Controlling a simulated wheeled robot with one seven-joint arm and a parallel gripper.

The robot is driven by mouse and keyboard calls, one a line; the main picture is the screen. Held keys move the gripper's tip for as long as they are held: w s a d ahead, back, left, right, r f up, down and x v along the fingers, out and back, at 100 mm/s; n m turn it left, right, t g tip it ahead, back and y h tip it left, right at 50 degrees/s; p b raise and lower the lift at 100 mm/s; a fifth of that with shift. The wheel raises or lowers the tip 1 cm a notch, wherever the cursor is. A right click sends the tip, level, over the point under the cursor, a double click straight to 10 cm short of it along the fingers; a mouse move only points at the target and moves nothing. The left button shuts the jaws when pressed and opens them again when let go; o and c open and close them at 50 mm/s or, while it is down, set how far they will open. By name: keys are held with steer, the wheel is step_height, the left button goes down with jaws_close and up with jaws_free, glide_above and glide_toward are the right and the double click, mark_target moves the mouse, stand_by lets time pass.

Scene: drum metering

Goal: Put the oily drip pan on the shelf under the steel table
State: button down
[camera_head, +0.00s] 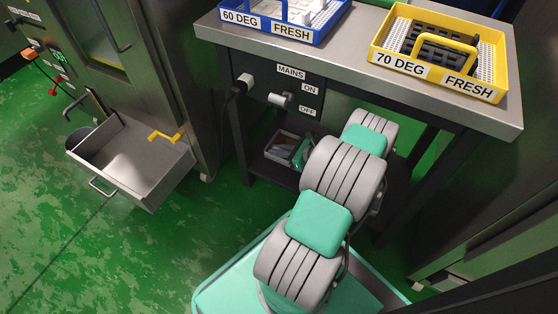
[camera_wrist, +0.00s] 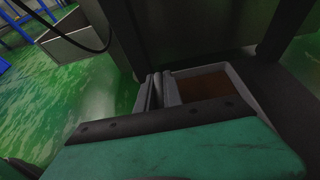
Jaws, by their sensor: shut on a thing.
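The drip pan (camera_head: 282,146) is a small grey tray with a dark inside, under the steel table (camera_head: 345,52) at the shelf (camera_head: 262,171). In the wrist view the pan (camera_wrist: 240,80) shows brown oily contents. My gripper (camera_wrist: 158,92) is shut on the pan's near left wall. In the head view only a teal bit of my gripper (camera_head: 301,152) shows beside the pan; my arm hides the rest. The pan looks about level, at or just above the shelf; I cannot tell whether it touches.
A blue tray (camera_head: 270,26) and a yellow tray (camera_head: 488,92) stand on the tabletop. Table legs (camera_head: 240,140) flank the shelf. A mains plug with a cable (camera_head: 238,88) and a switch are on the table's front panel. An open drawer (camera_head: 150,185) sticks out at left.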

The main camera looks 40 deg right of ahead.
steer(key=shift+w+d+f+b, duration=0.15)
steer(key=shift+f+b, duration=0.3)
steer(key=shift+f, duration=0.45)
steer(key=shift+s+d+f+b, duration=0.15)
steer(key=shift+f+b, duration=0.25)
steer(key=shift+f, duration=0.5)
steer(key=shift+w+f, duration=0.1)
steer(key=c, duration=1.5)
jaws_free()
steer(key=p+v, duration=0.4)
steer(key=v, duration=0.8)
steer(key=shift+a, duration=0.1)
